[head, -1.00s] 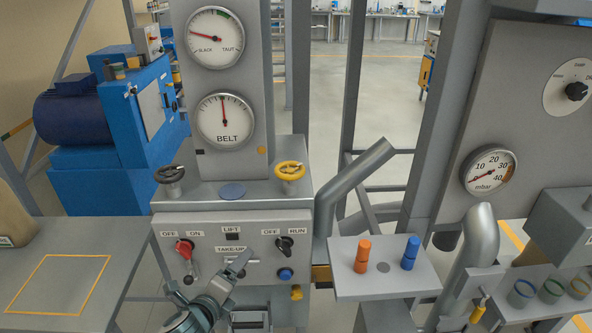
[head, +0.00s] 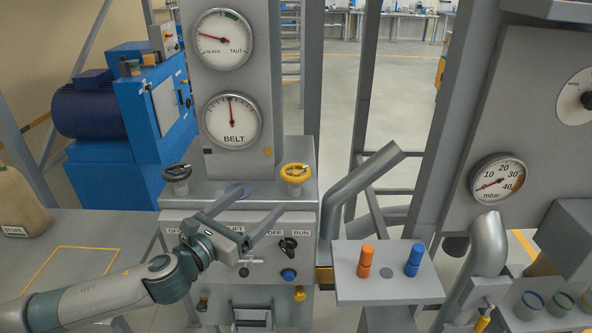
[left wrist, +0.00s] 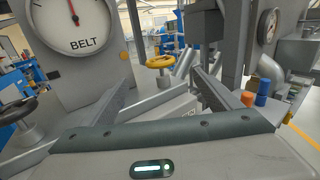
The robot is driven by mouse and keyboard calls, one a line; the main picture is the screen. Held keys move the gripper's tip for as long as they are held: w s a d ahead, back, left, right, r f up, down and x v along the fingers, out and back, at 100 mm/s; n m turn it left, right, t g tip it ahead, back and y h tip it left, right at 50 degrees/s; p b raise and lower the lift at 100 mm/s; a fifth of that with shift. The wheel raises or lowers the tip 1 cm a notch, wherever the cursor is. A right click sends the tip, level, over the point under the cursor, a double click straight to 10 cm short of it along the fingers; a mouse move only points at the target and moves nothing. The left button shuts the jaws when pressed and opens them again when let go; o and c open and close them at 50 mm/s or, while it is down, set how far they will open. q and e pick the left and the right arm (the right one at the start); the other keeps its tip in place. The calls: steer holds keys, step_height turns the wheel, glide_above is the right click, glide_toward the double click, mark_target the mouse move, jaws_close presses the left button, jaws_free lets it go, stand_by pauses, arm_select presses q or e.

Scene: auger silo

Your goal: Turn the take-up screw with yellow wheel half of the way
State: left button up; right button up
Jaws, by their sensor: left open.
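The yellow wheel (head: 296,173) of the take-up screw sits on the right of the grey cabinet's top ledge. It also shows ahead in the left wrist view (left wrist: 160,62). My left gripper (head: 258,212) is open and empty in front of the cabinet, below and to the left of the yellow wheel, apart from it. In the left wrist view its two fingers (left wrist: 160,88) are spread, with the wheel showing beyond the gap between them. The slack/taut gauge (head: 223,39) has its needle on the slack side. My right gripper is not in view.
A black wheel (head: 177,174) stands on the ledge's left. The BELT gauge (head: 232,121) is above the ledge. A side shelf (head: 388,288) holds an orange peg (head: 365,260) and a blue peg (head: 413,260). A slanted pipe (head: 360,190) rises right of the cabinet.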

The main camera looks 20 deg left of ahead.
arm_select(q)
steer(key=p, duration=0.7)
glide_toward(296, 170)
steer(key=x, duration=0.9)
steer(key=shift+w, duration=0.55)
steer(key=shift+c, duration=0.7)
steer(key=c, duration=0.9)
steer(key=shift+c, duration=0.2)
